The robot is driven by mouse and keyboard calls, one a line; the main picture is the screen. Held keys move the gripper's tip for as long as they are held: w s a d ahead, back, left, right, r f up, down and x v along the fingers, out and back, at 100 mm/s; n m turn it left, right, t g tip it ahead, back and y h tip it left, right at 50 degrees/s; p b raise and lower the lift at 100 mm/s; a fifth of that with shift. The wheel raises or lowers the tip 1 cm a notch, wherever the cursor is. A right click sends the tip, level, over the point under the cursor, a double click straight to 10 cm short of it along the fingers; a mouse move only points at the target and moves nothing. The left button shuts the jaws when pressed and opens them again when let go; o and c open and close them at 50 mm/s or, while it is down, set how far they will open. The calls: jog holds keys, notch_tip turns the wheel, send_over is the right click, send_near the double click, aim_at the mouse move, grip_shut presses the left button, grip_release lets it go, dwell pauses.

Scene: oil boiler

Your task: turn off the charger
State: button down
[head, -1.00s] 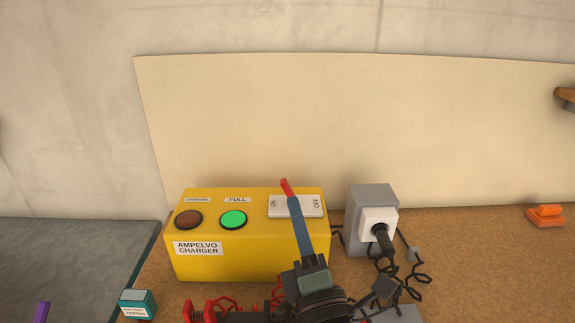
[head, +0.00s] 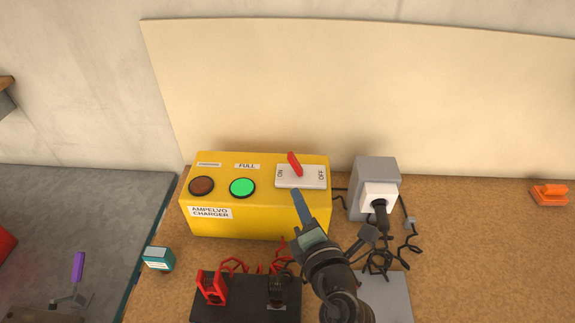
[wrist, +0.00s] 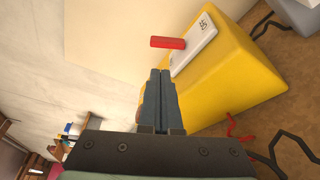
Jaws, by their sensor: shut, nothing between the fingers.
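The yellow charger (head: 260,218) stands on the bench, labelled AMPELVO CHARGER. On its top is a white switch plate (head: 311,181) marked ON at the left and OFF at the right. A red lever (head: 294,163) sticks up from the plate, leaning left towards ON. The green FULL lamp (head: 242,188) looks lit; the other lamp (head: 201,187) is dark red-brown. My gripper (head: 297,192) is shut and empty, its blue fingertips just in front of the plate, short of the lever. In the wrist view, the closed fingers (wrist: 160,72) appear beside the red lever (wrist: 168,42), with a gap.
A grey socket box (head: 375,172) with a plugged-in black cable stands right of the charger. A black battery (head: 235,302) with red and black clamps lies in front. A teal battery tester (head: 158,259) is at the left. An orange object (head: 549,195) lies far right.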

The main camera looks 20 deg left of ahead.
aim_at(295, 161)
jog(key=x, duration=1)
jog(key=shift+b, duration=0.35)
jog(key=shift+w+d+r+m+p, duration=0.1)
jog(key=shift+d+r+m+p, duration=0.2)
jog(key=shift+m, duration=0.4)
jog(key=shift+w+d+r+m+y+p, duration=0.15)
jog(key=shift+d+m+y+p, duration=0.2)
jog(key=shift+m, duration=0.25)
jog(key=m, duration=0.1)
jog(key=d+m+t, duration=0.1)
jog(key=m, duration=0.1)
jog(key=shift+w+r+y, duration=0.1)
jog(key=shift+r+y, duration=0.05)
jog(key=shift+y, duration=0.2)
